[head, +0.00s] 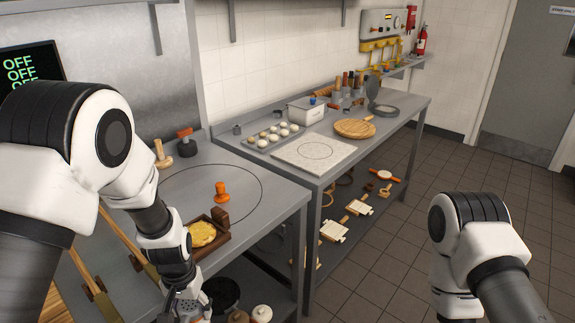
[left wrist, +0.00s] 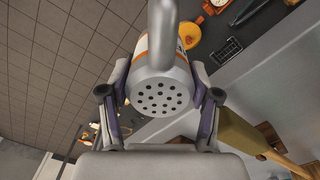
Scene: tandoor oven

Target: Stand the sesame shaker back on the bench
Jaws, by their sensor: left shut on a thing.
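My left gripper (left wrist: 160,105) is shut on the sesame shaker (left wrist: 160,90), a pale cylinder with a holed lid, an orange-marked side and a grey handle. The holed lid faces the left wrist camera, with a finger on each side of the shaker. In the head view the left gripper (head: 187,303) is at the bottom edge, in front of the near metal bench (head: 275,208), and the shaker is hard to make out there. My right arm shows at the lower right of the head view, but its gripper is out of frame.
On the near bench are an orange-handled tool (head: 221,192) and a wooden box (head: 220,240) with yellow contents. Two handled tools stand at its back. Bare metal lies around the marked circle. A second bench (head: 395,122) holds a tray of dough balls (head: 273,136) and a white board (head: 314,154).

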